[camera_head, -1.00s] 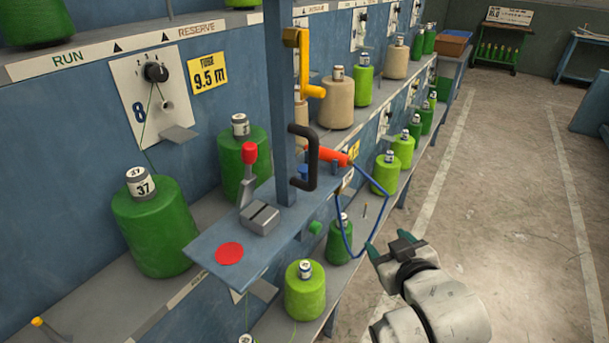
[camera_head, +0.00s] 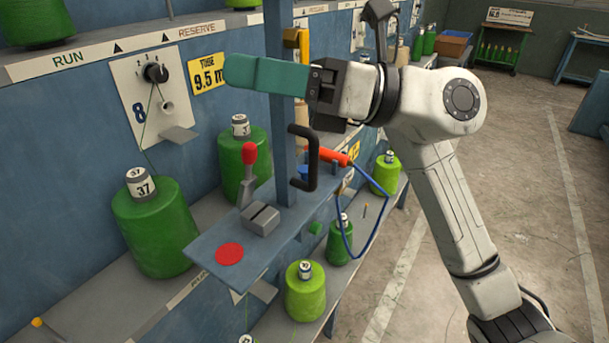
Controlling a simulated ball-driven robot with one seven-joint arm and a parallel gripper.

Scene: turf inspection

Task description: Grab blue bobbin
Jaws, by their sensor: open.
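My gripper (camera_head: 240,73) is raised at upper centre, its teal fingers pointing left in front of the yellow tube label. It is open, and nothing shows between the fingers, which overlap from this side. A small blue piece (camera_head: 303,172) shows behind the black handle, above the blue shelf plate; it may be the blue bobbin, but it is mostly hidden. My gripper is above it and to the left, apart from it. No other blue bobbin is seen; the large bobbins in view are mostly green.
The blue post (camera_head: 279,130), black handle (camera_head: 304,158), red-knobbed lever (camera_head: 249,165) and orange tool (camera_head: 327,154) with its blue cord crowd the shelf plate (camera_head: 215,262). A dark green bobbin (camera_head: 153,225) stands left. The floor at right is open.

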